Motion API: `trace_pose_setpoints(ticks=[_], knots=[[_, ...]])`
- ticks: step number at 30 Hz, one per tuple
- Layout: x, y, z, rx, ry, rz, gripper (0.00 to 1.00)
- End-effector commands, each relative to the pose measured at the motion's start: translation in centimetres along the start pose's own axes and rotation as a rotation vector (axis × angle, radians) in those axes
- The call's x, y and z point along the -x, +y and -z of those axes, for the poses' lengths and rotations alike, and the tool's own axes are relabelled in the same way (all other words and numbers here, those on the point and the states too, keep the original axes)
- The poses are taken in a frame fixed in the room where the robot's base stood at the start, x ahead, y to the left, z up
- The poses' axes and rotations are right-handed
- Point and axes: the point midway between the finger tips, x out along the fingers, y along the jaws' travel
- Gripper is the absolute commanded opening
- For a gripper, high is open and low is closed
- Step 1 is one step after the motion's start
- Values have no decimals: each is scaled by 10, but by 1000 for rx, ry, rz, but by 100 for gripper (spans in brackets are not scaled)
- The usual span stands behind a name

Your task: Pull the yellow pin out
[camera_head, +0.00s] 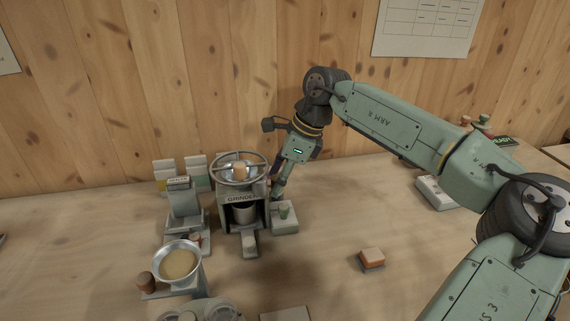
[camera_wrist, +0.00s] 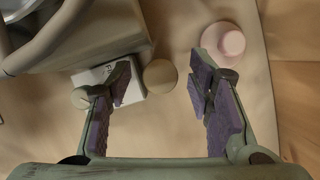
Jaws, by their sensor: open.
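My gripper (camera_head: 278,190) points down just right of the grinder (camera_head: 240,198), above a small light box with a green knob (camera_head: 284,211). In the wrist view my gripper (camera_wrist: 163,78) is open, with its purple-padded fingers wide apart. A round tan knob (camera_wrist: 160,75) shows between the fingertips, beside a white block (camera_wrist: 110,78) with dark lettering near the left finger. A pink round-topped piece (camera_wrist: 224,42) is beyond the right fingertip. I cannot clearly make out a yellow pin in either view.
The grinder's wheel rim (camera_head: 218,178) stands close left of my gripper. A bowl of meal (camera_head: 178,262) is at front left. An orange-topped block (camera_head: 372,257) lies to the right on the table. The bench between them is clear; a wooden wall is behind.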

Motion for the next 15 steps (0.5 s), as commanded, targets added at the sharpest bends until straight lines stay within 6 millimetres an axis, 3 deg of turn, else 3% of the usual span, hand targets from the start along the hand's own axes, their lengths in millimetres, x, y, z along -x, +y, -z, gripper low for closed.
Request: trace_pose_setpoints(ticks=[9,15], knots=[[-3,0,0,1,0,1,47],[-3,0,0,0,0,1,34]])
